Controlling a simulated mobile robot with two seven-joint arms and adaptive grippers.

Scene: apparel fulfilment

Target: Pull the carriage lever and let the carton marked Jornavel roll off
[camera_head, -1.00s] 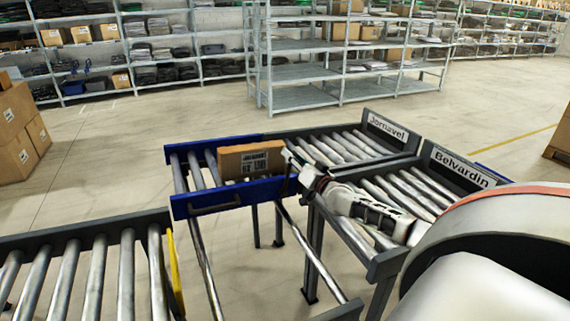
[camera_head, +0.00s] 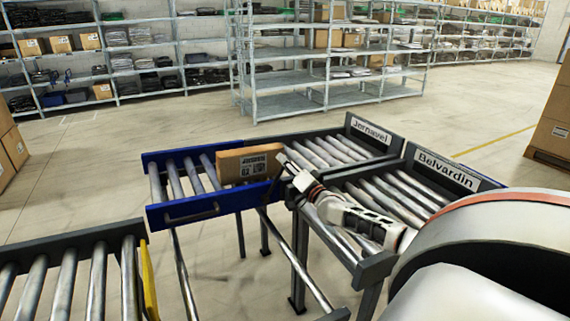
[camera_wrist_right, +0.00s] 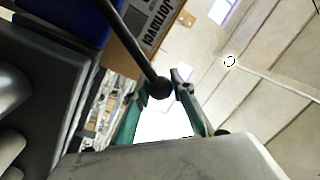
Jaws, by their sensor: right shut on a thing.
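My right gripper (camera_head: 286,166) is at the carriage's front right corner. In the right wrist view its fingers (camera_wrist_right: 161,88) are shut on the lever (camera_wrist_right: 134,48), a dark rod with a round black knob between the fingertips. The carton (camera_wrist_right: 148,30) and the carriage's blue side (camera_wrist_right: 88,14) also show there. My left gripper is not in view.
The Belvardin lane (camera_head: 398,200) runs nearer, beside the Jornavel lane. A grey roller conveyor (camera_head: 70,238) with a yellow end plate stands front left, apart from the carriage. Carriage rails (camera_head: 182,275) run below. Grey shelves (camera_head: 330,65) stand behind open floor.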

